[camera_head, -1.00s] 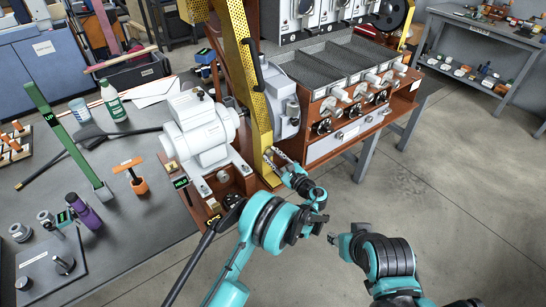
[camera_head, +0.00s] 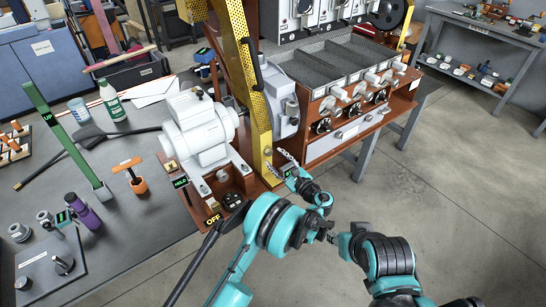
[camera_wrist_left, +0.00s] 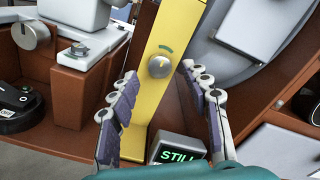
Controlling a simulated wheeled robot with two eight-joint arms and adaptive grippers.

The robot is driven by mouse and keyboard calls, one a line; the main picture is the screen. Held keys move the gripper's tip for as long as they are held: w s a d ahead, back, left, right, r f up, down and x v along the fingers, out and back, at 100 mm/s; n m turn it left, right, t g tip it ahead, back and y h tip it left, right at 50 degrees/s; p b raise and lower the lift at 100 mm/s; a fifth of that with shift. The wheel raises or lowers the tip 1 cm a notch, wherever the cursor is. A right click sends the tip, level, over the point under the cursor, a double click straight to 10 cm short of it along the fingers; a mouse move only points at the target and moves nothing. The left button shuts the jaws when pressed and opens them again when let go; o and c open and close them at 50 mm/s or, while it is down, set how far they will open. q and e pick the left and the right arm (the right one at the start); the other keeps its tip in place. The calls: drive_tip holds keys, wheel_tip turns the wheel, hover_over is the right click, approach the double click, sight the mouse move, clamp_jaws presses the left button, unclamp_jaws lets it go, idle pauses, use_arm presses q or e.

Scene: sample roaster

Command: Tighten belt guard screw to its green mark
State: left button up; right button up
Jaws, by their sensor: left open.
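The belt guard (camera_head: 258,110) is a yellow upright strip beside the roaster. In the left wrist view it (camera_wrist_left: 172,20) carries a round grey screw head (camera_wrist_left: 159,66) with a line across it. A short green mark (camera_wrist_left: 166,48) lies just above the screw. My left gripper (camera_head: 279,161) is at the guard's lower end. In the wrist view its two fingers (camera_wrist_left: 157,82) are spread, one on each side of the guard, with the screw ahead between them and apart from both. A small display (camera_wrist_left: 178,150) below reads "STILL". I cannot make out my right gripper.
A white motor (camera_head: 200,130) stands left of the guard, with a display (camera_head: 180,183) reading "HELD" and an "OFF" label (camera_head: 213,220) near it. The roaster cabinet (camera_head: 350,140) is close on the right. Bottles and tools lie on the grey bench (camera_head: 130,235). Floor at right is clear.

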use_arm(q)
drive_tip(key=v, duration=0.4)
drive_tip(key=shift+s+d, duration=0.2)
drive_tip(key=shift+s, duration=0.15)
drive_tip(key=a+r+n+g+h, duration=0.2)
drive_tip(key=a+r+n+g, duration=0.15)
drive_tip(key=a+r, duration=0.45)
drive_tip(key=s+a+r+n+g+h, duration=0.1)
drive_tip(key=s+a+r+n, duration=0.15)
drive_tip(key=s+a, duration=0.2)
drive_tip(key=s+a+r+n+g+h, duration=0.1)
drive_tip(key=s+a+r+n+g, duration=0.1)
drive_tip(key=s+a+n, duration=0.3)
drive_tip(key=s+a+n+h, duration=0.2)
drive_tip(key=s+n, duration=0.3)
drive_tip(key=s, duration=0.7)
drive_tip(key=s+a+n+h, duration=0.3)
drive_tip(key=s+n, duration=0.3)
drive_tip(key=s, duration=0.6)
drive_tip(key=shift+f+g+h, duration=0.45)
drive_tip(key=shift+f+h, duration=0.05)
drive_tip(key=shift+h, duration=0.3)
